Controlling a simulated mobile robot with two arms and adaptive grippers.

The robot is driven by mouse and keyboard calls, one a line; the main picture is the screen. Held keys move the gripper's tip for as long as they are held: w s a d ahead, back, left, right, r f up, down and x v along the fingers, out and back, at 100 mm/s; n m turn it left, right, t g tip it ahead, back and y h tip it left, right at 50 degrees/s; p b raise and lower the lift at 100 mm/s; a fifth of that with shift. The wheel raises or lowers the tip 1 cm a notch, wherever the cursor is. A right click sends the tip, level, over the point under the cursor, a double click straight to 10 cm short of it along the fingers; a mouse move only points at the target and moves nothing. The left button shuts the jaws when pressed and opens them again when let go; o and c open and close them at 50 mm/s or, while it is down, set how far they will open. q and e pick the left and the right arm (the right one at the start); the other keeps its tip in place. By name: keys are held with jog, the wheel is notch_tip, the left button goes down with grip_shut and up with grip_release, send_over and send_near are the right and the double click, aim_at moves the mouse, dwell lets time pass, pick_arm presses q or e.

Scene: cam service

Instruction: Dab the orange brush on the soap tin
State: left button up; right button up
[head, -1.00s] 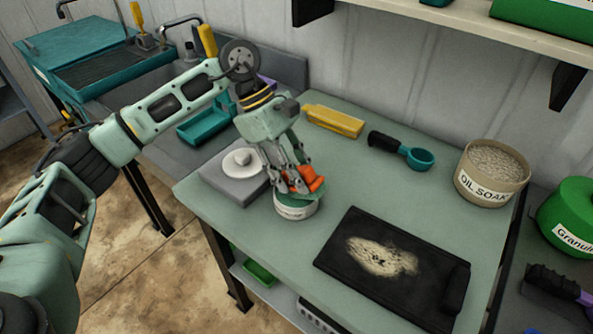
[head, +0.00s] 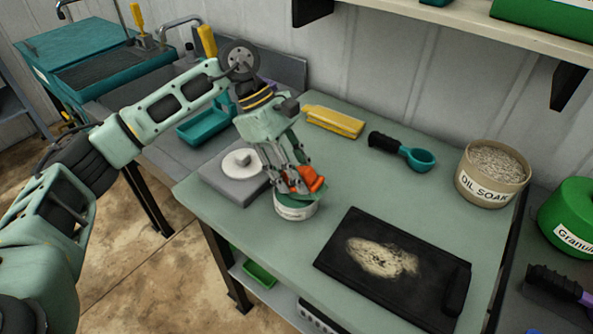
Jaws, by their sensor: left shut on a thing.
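My left gripper (head: 299,188) is shut on the orange brush (head: 311,178). It holds the brush low over the round soap tin (head: 296,212), which has a white label and stands near the front left of the green table. The brush's lower end is hidden by my fingers and the tin's rim, so I cannot tell whether it touches what is inside. My right gripper is not in view.
A grey scale (head: 235,184) stands close left of the tin. A black tray (head: 390,300) with a pale smear lies to the right. Behind are a yellow block (head: 333,122), a teal scoop (head: 417,159) and an oil soak tub (head: 492,174).

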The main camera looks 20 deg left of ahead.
pick_arm(q)
jog(key=shift+f, duration=0.1)
jog(key=shift+r+p, duration=1.6)
jog(key=shift+r, duration=2)
jog(key=shift+a, duration=0.1)
